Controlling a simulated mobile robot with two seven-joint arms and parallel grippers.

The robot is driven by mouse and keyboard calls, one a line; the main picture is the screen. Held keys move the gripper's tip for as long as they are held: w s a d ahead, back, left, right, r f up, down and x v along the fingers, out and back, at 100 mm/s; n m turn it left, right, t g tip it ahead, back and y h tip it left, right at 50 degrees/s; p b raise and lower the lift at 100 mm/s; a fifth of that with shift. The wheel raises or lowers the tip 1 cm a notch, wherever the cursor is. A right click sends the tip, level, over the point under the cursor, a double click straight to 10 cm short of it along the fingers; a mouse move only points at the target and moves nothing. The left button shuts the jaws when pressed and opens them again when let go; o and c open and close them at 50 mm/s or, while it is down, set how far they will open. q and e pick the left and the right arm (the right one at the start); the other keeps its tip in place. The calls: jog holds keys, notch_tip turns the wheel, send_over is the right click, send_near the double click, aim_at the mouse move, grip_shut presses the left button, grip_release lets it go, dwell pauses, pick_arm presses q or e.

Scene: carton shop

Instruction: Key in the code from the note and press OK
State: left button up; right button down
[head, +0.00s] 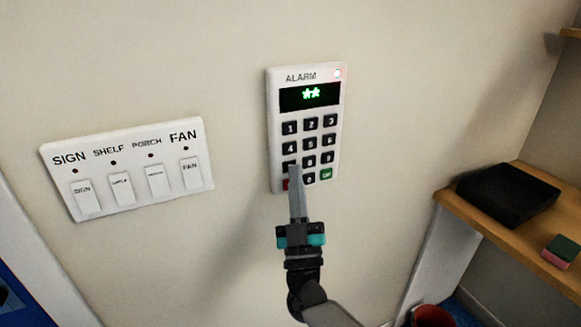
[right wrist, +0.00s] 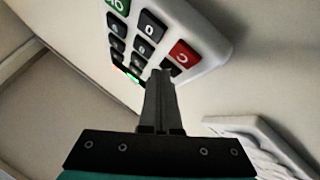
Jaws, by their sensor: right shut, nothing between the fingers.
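The white alarm keypad (head: 273,130) is on the wall, with dark number keys, a red key at bottom left and a green OK key (head: 326,174) at bottom right. Its display (head: 310,95) shows two green asterisks. My right gripper (head: 294,172) is shut and empty, its tips at the lower left keys and partly covering the 7 and the red key. In the right wrist view the keypad is upside down, and the fingertips (right wrist: 167,70) lie over the key beside the red C key (right wrist: 182,53). I cannot tell whether they touch it. No note and no left gripper show.
A white switch panel (head: 128,200) with several labelled rockers is on the wall to the left. A wooden shelf (head: 480,215) at right holds a black tray (head: 508,193) and a green and pink block (head: 562,249). A red container (head: 432,316) is below. The wall between panel and keypad is clear.

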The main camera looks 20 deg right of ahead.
jog(key=shift+s, duration=0.15)
jog(key=shift+s+p, duration=0.35)
jog(key=shift+p, duration=0.15)
jog(key=shift+s, duration=0.3)
jog(key=s+p, duration=0.2)
jog(key=s, duration=0.1)
jog(key=s+p, duration=0.1)
jog(key=s, duration=0.1)
jog(key=shift+d, duration=0.25)
dwell(2.2)
